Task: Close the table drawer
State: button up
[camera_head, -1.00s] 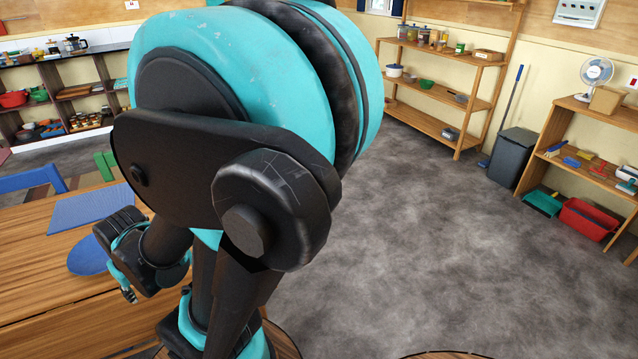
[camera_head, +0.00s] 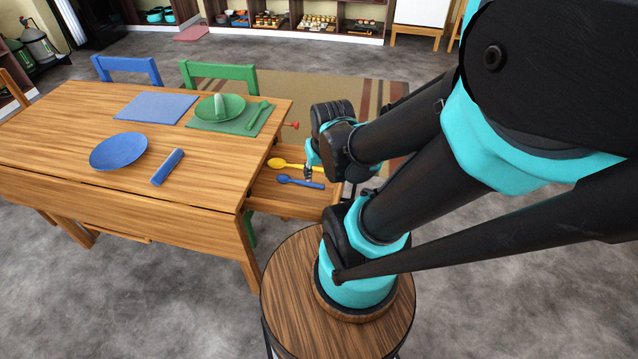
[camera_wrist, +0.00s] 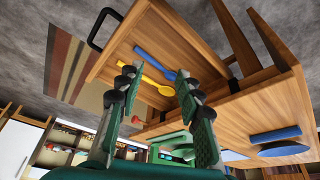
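The table drawer (camera_head: 290,206) stands pulled out from the right end of the wooden table (camera_head: 215,165). A yellow spoon (camera_head: 288,164) and a blue spoon (camera_head: 300,182) lie in it. In the wrist view the drawer (camera_wrist: 188,38) shows with its black handle (camera_wrist: 103,27) on the outer face. My gripper (camera_head: 311,163) appears over or beside the drawer's outer part; its exact height is unclear. In the wrist view my gripper (camera_wrist: 156,74) has its two fingers apart with nothing held between them. My arm hides the drawer front in the head view.
On the table are a blue plate (camera_head: 118,151), a blue rolled item (camera_head: 167,167), a blue mat (camera_head: 157,107) and a green plate (camera_head: 220,106). A blue chair (camera_head: 128,66) and a green chair (camera_head: 218,73) stand behind. A round wooden stool-like top (camera_head: 290,300) is below my arm.

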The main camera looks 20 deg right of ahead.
aim_at(268, 195)
jog(key=l, duration=0.45)
jog(key=k+l, duration=0.1)
jog(key=l, duration=0.35)
jog(key=k+l+u, duration=0.1)
jog(key=l, duration=0.15)
jog(key=k+l+u, duration=0.1)
jog(key=k+l, duration=0.05)
jog(key=l, duration=0.05)
